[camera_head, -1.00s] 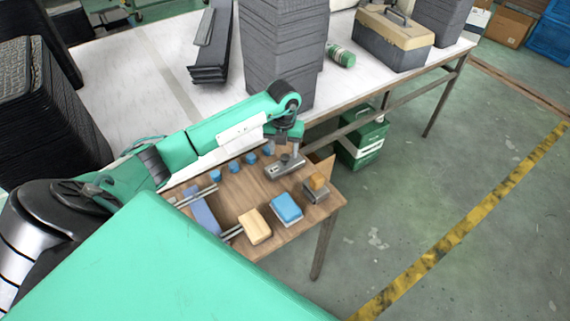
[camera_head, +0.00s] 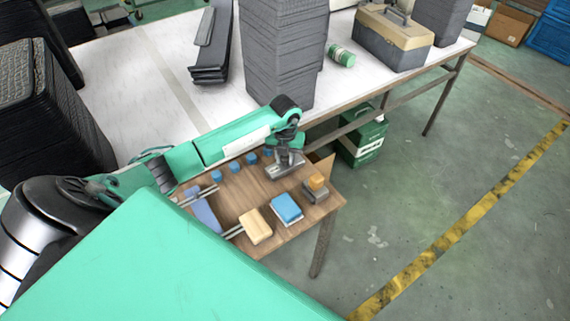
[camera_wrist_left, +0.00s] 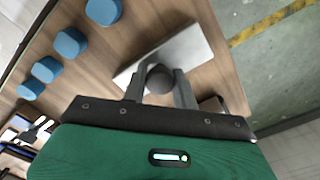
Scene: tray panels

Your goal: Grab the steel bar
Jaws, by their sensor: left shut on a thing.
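The steel bar (camera_head: 276,172) shows as a flat silver-grey block with a dark rounded knob on top. It is at the far edge of the small wooden table (camera_head: 235,200). In the left wrist view, its bright plate (camera_wrist_left: 190,48) lies ahead of my fingers. My left gripper (camera_head: 287,157) is over the bar from above, its fingers shut on the dark knob; they show on both sides of it in the left wrist view (camera_wrist_left: 160,78). I cannot tell whether the bar is clear of the wood. My right gripper is not in view.
Several blue round pieces (camera_head: 234,166) stand left of the bar. A blue block (camera_head: 287,208), a yellow block (camera_head: 255,226) and an orange-topped grey piece (camera_head: 316,188) are nearer. Behind stands a white table (camera_head: 150,90) with a tall grey stack (camera_head: 280,55).

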